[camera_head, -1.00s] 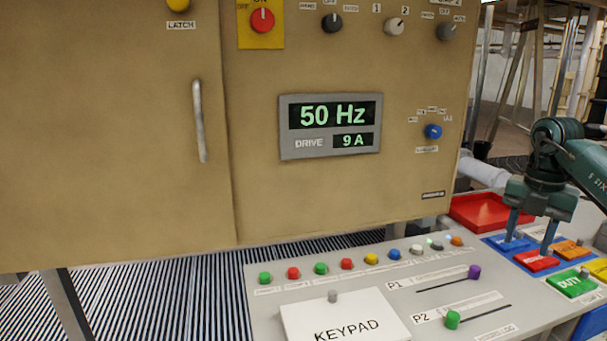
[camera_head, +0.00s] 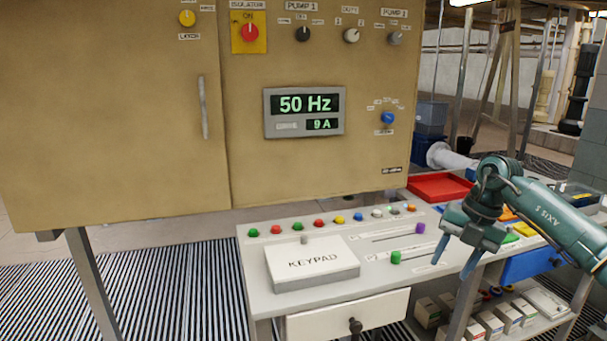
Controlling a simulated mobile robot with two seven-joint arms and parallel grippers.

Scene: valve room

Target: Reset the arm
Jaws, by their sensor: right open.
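My right gripper (camera_head: 454,262) hangs at the right end of the console, its two fingers apart and nothing between them. Its arm comes in from the right. It hides part of the coloured tiles at the console's right end. The console (camera_head: 257,286) has a row of coloured buttons, a white keypad box (camera_head: 313,262), a purple slider knob (camera_head: 420,228) and a green slider knob (camera_head: 396,257). Above stands a tan cabinet (camera_head: 110,110) with a display (camera_head: 304,112) reading 50 Hz and 9 A. My left gripper is not in view.
A red tray (camera_head: 440,187) lies behind the console's right end. A white drawer (camera_head: 349,313) with a dark knob is under the console. Several small boxes (camera_head: 492,324) stand on a low shelf at lower right. Striped flooring (camera_head: 165,290) lies open at the left.

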